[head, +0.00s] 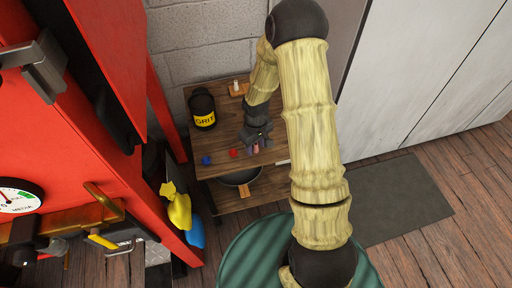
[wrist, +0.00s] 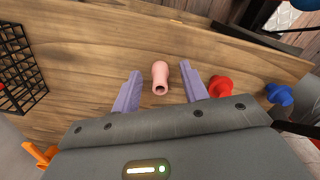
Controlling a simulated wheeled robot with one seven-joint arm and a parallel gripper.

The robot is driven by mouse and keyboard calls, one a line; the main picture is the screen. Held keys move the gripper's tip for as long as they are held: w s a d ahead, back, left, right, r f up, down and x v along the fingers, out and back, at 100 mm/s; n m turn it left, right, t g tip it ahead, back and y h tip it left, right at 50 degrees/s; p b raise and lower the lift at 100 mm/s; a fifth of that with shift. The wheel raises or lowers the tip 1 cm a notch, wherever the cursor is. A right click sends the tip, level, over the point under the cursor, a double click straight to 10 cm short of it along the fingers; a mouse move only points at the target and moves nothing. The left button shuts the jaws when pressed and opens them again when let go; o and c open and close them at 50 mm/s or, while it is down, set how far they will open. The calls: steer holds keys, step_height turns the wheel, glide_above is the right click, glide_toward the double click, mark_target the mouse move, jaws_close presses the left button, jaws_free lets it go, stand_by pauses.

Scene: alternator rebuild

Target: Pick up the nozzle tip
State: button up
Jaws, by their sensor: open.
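A small pink tube with a dark hole in its end, which looks like the nozzle tip (wrist: 160,76), lies on the brown wooden table top (wrist: 85,50). In the wrist view it sits between the two purple fingers of my gripper (wrist: 160,68), with a gap on each side. The gripper is open and empty. In the head view my gripper (head: 257,139) is low over the small wooden table (head: 222,140), and the pink nozzle tip (head: 256,148) shows only partly beside its fingers.
A red knob-like piece (wrist: 221,87) lies just outside the right finger, with a blue one (wrist: 279,94) beyond it. A black wire basket (wrist: 22,72) stands at the left. A black GRIT jar (head: 202,108) stands at the table's back left. A red cabinet (head: 75,130) rises on the left.

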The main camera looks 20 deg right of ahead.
jaws_close()
stand_by(0.3)
step_height(320, 180, up, 10)
steer(key=p, duration=0.3)
steer(key=shift+r, duration=0.15)
stand_by(0.6)
step_height(320, 180, up, 4)
steer(key=p, duration=0.4)
stand_by(0.4)
steer(key=shift+f, duration=0.2)
